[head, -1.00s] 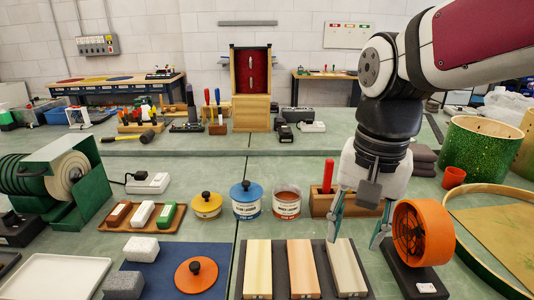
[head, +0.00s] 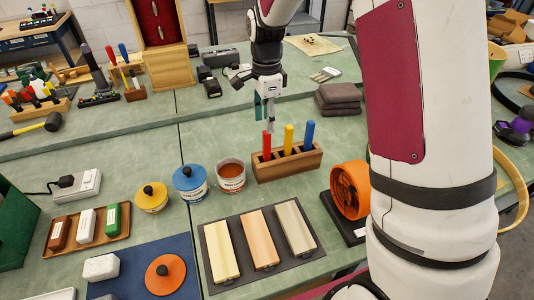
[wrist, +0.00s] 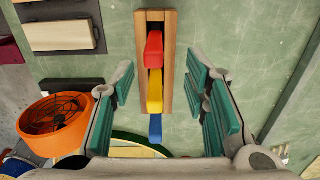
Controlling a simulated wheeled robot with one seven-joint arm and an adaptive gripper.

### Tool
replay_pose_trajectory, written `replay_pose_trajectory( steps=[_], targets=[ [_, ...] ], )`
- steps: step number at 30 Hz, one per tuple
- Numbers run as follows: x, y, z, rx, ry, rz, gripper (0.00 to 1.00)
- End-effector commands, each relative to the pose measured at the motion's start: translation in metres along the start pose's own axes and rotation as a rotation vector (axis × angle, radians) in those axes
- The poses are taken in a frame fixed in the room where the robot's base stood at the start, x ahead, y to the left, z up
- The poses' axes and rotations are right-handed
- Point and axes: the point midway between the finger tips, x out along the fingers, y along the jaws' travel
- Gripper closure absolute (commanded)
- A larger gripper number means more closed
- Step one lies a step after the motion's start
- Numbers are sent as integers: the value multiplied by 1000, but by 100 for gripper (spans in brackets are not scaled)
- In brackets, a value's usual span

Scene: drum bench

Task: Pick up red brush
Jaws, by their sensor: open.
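The red brush (head: 267,144) stands upright by its handle in a wooden holder (head: 285,171), at the left end of the row. A yellow handle (head: 288,138) and a blue handle (head: 308,134) stand beside it. My gripper (head: 265,113) is open and points down just above the red handle. In the wrist view, the red handle (wrist: 154,48) lies ahead of the gap between my open fingers (wrist: 161,90), with the yellow and blue handles nearer the bottom. The brush's lower end is hidden in the holder.
An orange fan (head: 349,190) stands right of the holder. Pots, including a blue-lidded one (head: 189,182), stand to its left. A dark board with wooden blocks (head: 224,251) lies in front. Folded grey cloths (head: 338,98) lie behind right.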

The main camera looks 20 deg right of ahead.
Motion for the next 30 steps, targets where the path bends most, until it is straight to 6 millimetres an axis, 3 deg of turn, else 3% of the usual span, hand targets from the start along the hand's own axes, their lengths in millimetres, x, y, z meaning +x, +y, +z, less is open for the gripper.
replay_pose_trajectory(
  steps=[3,9,17,25,30],
  targets=[
    [25,2,0,0,0,6,58],
    [55,2,0,-2,0,4,58],
    [72,4,0,-1,0,4,58],
    [108,8,2,-1,0,3,58],
    [116,7,2,-2,0,1,58]
  ],
)
